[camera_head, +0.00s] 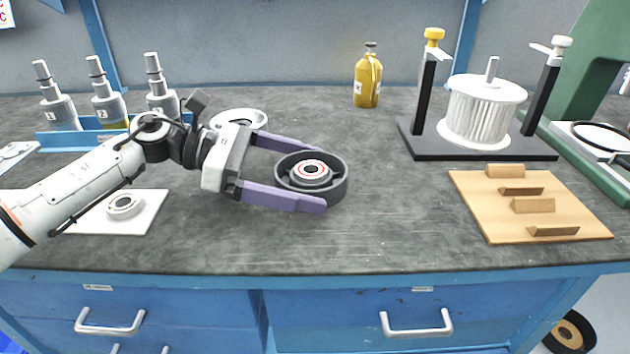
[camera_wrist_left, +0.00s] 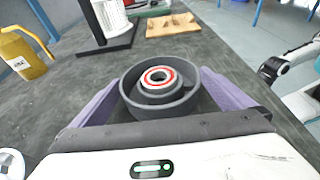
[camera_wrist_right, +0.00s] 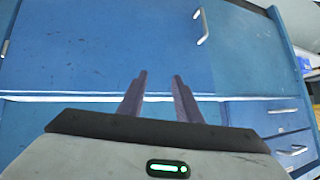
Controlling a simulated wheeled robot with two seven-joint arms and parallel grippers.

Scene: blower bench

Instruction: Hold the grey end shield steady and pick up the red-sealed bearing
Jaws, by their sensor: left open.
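The dark grey end shield (camera_head: 335,188), a round cup, lies on the bench in the middle of the head view. The red-sealed bearing (camera_head: 312,170) sits at its centre, its red ring facing up. In the left wrist view the bearing (camera_wrist_left: 158,79) shows inside the shield's wall (camera_wrist_left: 150,113). My left gripper (camera_head: 320,178) is open, one purple finger on each side of the shield. Whether the fingers touch it I cannot tell. My right gripper (camera_wrist_right: 160,78) is outside the head view. Its fingers are apart and empty, before the blue drawer fronts.
A white mat with another bearing (camera_head: 125,206) lies at left, near a pale ring (camera_head: 240,119) and several grey tools in a blue rack. A yellow bottle (camera_head: 368,80), a stand with a white rotor (camera_head: 483,108) and a wooden block tray (camera_head: 480,222) lie beyond or right. The front middle is clear.

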